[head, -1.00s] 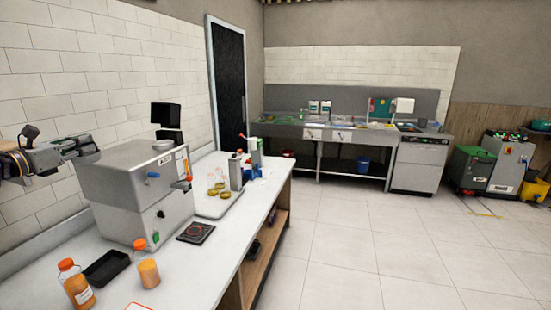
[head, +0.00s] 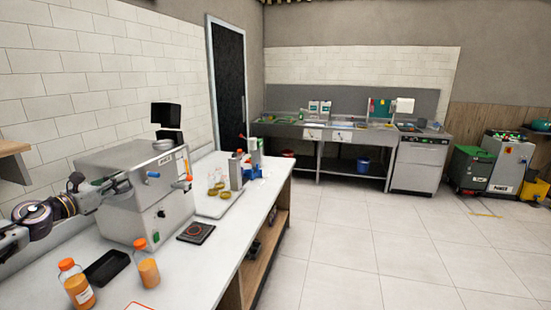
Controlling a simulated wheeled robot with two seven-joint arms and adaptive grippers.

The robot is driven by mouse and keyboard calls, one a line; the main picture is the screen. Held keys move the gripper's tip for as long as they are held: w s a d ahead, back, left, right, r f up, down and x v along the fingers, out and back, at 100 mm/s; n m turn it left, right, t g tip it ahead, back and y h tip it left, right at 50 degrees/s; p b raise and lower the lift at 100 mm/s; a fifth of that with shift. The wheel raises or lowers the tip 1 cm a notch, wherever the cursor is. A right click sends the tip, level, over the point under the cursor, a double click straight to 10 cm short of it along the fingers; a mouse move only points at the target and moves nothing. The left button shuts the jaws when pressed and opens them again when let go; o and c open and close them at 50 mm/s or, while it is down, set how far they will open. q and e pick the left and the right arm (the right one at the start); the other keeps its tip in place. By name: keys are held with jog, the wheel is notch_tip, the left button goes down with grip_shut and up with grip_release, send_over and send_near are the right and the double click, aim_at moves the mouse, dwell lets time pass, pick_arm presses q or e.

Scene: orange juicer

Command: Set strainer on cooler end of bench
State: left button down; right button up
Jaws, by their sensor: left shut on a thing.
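My left gripper (head: 122,187) is in front of the left part of the grey metal cooler box (head: 168,220) that stands on the white bench (head: 215,262). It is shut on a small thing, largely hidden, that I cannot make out. I cannot identify the strainer for certain. A round grey metal dish (head: 163,145) sits on top of the box. My right gripper is not in view.
Two orange-capped bottles (head: 148,266) and a black tray (head: 106,268) stand at the near end. A dark square plate (head: 196,233) lies in front of the box. A tray (head: 222,208) with small dishes is beyond.

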pick_arm(q)
jog(key=s+d+f+n+y, duration=0.1)
jog(key=s+d+f, duration=0.3)
jog(key=d+f, duration=0.7)
jog(key=s+d+f+y, duration=0.1)
jog(key=s+d+f, duration=0.3)
jog(key=d+f, duration=0.8)
jog(key=s+d+f+n+t+y, duration=0.1)
jog(key=s+d+f+n+y, duration=0.1)
jog(key=s, duration=0.5)
jog(key=shift+d+f+n+y, duration=0.4)
jog(key=shift+d+f+y, duration=0.4)
jog(key=shift+d+f, duration=0.7)
jog(key=shift+a+f, duration=0.15)
jog(key=shift+a+r, duration=0.25)
jog(key=shift+s, duration=0.1)
jog(key=s+f, duration=0.4)
jog(key=f, duration=0.2)
jog(key=shift+s+d+f, duration=0.2)
jog(key=shift+s+d, duration=0.05)
jog(key=shift+s, duration=0.05)
